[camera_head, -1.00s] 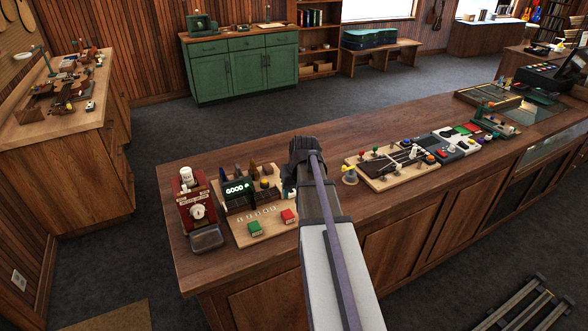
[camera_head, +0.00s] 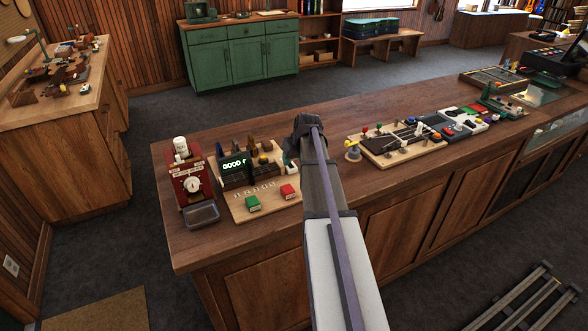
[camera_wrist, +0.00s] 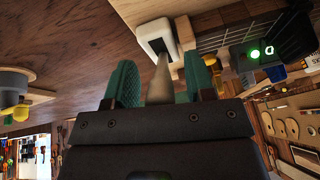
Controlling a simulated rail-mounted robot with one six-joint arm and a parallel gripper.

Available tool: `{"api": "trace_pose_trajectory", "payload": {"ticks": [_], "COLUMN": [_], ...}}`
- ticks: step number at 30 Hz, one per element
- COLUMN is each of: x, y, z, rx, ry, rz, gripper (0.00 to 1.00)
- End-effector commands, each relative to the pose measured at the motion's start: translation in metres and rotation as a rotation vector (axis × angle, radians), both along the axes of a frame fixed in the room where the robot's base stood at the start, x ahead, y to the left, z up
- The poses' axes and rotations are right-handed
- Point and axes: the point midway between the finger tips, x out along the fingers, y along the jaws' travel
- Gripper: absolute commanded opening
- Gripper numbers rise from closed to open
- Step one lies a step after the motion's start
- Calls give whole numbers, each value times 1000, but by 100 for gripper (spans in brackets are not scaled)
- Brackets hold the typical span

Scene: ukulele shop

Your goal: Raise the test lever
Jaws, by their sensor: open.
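My gripper (camera_wrist: 161,85) is low over the counter, at the right edge of the test board (camera_head: 236,212) in the head view. Its two green-padded fingers are apart in the wrist view. A pale grey-beige lever shaft (camera_wrist: 158,80) stands between them, coming from a white housing (camera_wrist: 158,38). I cannot tell whether the pads touch it. In the head view a white part (camera_head: 291,168) shows just left of my gripper, and the wrist hides the lever itself.
A green button (camera_head: 253,204) and a red button (camera_head: 289,192) sit at the board's front. A red device (camera_head: 187,180) stands left of it with a metal tray (camera_head: 202,215).

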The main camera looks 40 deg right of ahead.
Motion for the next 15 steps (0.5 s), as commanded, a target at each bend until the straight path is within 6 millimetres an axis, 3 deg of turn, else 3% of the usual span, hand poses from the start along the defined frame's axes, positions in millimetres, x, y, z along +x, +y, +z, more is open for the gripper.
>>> {"api": "trace_pose_trajectory", "payload": {"ticks": [6, 15], "x": [0, 0], "y": [0, 0], "z": [1, 1], "rx": [0, 0], "ry": [0, 0], "rz": [0, 0], "gripper": [50, 21]}}
